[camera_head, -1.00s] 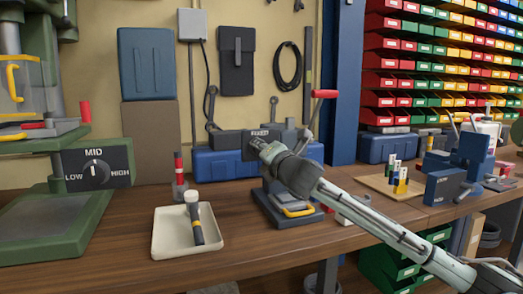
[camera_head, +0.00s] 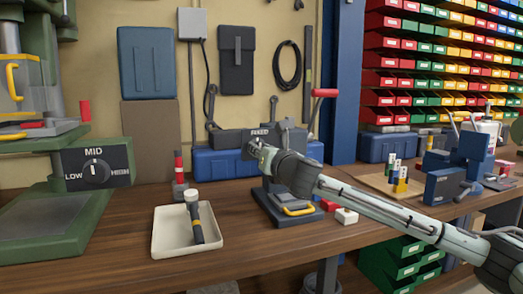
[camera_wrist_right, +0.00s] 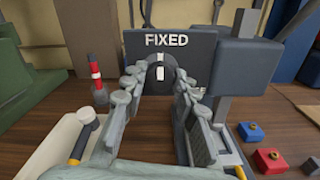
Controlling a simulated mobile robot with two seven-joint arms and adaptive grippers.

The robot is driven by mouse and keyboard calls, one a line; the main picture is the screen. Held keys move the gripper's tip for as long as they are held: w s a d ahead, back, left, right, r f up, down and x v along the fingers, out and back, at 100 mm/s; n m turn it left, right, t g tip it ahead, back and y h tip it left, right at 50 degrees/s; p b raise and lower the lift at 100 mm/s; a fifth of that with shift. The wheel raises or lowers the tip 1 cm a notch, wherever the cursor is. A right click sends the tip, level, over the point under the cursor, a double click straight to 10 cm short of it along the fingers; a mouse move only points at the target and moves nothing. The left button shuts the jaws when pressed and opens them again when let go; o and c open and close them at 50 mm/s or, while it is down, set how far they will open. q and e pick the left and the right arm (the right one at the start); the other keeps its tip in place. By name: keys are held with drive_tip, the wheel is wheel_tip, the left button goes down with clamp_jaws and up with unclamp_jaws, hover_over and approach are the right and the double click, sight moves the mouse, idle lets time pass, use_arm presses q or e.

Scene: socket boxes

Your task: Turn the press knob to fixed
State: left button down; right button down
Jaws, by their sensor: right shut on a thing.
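The press panel (camera_head: 229,140) is dark with the white word FIXED; it also shows in the wrist view (camera_wrist_right: 204,45). Below the word in the wrist view is a round dark knob (camera_wrist_right: 161,73) with a white mark that stands about upright. My right gripper (camera_head: 254,148) reaches the panel from the right. In the wrist view its two fingers (camera_wrist_right: 160,78) are closed on the knob, one at each side, and partly hide it. In the head view the gripper hides the knob. My left gripper is not in view.
A white tray (camera_head: 165,246) with a dark tool stands left of the press base (camera_head: 286,212). A green machine with a MID knob (camera_head: 97,172) is at left.

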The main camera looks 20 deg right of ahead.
drive_tip(key=shift+r, duration=0.1)
idle(0.4)
drive_tip(key=c, duration=1.2)
unclamp_jaws()
drive_tip(key=s, duration=1.2)
drive_tip(key=shift+d, duration=0.25)
